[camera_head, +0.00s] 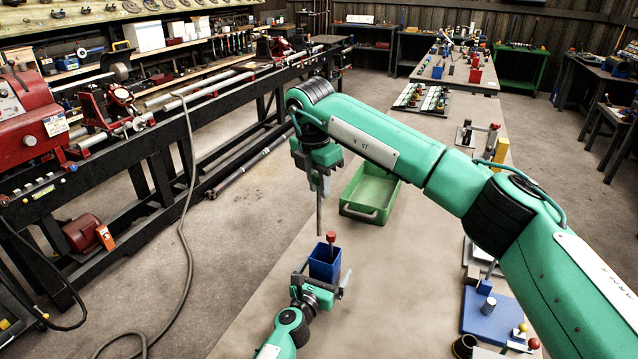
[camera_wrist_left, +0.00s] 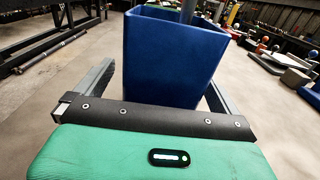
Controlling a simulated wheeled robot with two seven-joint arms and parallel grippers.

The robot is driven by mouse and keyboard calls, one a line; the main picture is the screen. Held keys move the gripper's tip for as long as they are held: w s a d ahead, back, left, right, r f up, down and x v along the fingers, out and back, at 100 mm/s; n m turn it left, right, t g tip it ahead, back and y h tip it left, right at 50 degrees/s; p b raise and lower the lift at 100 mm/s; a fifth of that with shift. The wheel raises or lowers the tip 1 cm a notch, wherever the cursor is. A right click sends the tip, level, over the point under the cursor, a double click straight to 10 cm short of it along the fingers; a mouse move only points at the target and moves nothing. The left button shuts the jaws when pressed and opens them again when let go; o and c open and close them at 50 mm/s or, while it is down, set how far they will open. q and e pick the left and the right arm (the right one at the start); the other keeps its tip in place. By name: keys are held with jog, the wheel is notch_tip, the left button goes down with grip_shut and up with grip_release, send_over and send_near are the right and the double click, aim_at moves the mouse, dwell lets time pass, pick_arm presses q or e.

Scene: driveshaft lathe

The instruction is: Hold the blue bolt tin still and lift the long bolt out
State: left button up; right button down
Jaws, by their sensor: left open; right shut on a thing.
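The blue bolt tin (camera_head: 325,265) stands upright on the bench, with a red-knobbed piece (camera_head: 331,237) sticking up at its mouth. My left gripper (camera_head: 323,274) is open, with one finger on each side of the tin; in the left wrist view the tin (camera_wrist_left: 175,60) stands between the spread fingers, with gaps visible. My right gripper (camera_head: 319,186) is above the tin, shut on the long bolt (camera_head: 319,215), which hangs upright. The bolt's lower end is close to the tin's rim; I cannot tell whether it is inside. A grey rod (camera_wrist_left: 188,10) shows above the tin's rim.
A green tray (camera_head: 369,192) lies just behind the tin on the bench. A blue block fixture (camera_head: 490,315) sits at the right front edge. The red lathe (camera_head: 25,115) stands left across the floor. The bench is clear just right of the tin.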

aim_at(320, 279)
pick_arm(q)
jog(key=shift+r, duration=0.1)
dwell(0.3)
jog(key=shift+p+v, duration=0.5)
jog(key=shift+v, duration=0.6)
pick_arm(e)
jog(key=shift+r, duration=0.5)
pick_arm(q)
jog(key=shift+p+v, duration=0.5)
jog(key=shift+v, duration=1.35)
pick_arm(e)
jog(key=shift+r, duration=0.5)
pick_arm(q)
jog(key=shift+a, duration=0.1)
